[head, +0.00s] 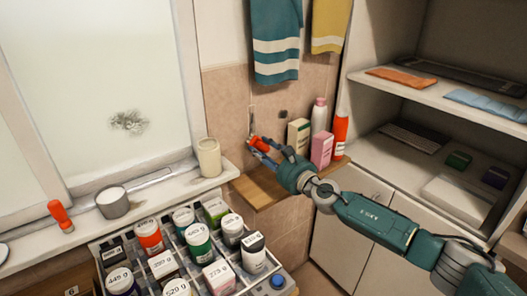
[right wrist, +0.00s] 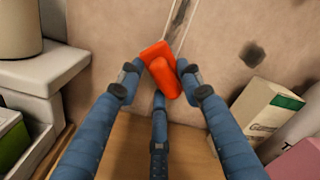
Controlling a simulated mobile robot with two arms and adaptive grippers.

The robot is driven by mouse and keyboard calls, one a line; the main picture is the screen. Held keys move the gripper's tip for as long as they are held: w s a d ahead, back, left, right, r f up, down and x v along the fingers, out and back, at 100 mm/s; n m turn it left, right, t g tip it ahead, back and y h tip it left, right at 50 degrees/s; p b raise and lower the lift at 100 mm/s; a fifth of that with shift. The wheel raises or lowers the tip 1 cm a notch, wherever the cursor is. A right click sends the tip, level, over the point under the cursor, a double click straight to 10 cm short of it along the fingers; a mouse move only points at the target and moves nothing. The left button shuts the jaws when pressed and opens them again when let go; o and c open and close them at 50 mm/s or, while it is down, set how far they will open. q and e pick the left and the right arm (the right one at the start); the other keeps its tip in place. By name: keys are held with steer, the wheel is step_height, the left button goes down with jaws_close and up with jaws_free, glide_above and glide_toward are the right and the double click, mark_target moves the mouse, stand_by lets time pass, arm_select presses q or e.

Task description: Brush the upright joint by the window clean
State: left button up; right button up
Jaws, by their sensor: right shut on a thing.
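My right gripper (head: 268,148) is shut on an orange-red brush (head: 259,143) close to the tiled wall by the window. In the right wrist view the fingers (right wrist: 157,80) close around the orange brush (right wrist: 163,70) from both sides. My left gripper is not in view.
A cream canister (head: 209,158) stands left of the gripper on the sill. A white-green box (head: 298,135), a pink box (head: 321,150) and bottles stand close on the right. A rack of labelled jars (head: 197,238) is below. A dark spot (head: 283,113) marks the tiles.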

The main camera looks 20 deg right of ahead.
steer(key=shift+w, duration=0.25)
steer(key=shift+b+x, duration=0.3)
steer(key=shift+x, duration=0.5)
steer(key=shift+s+r, duration=0.1)
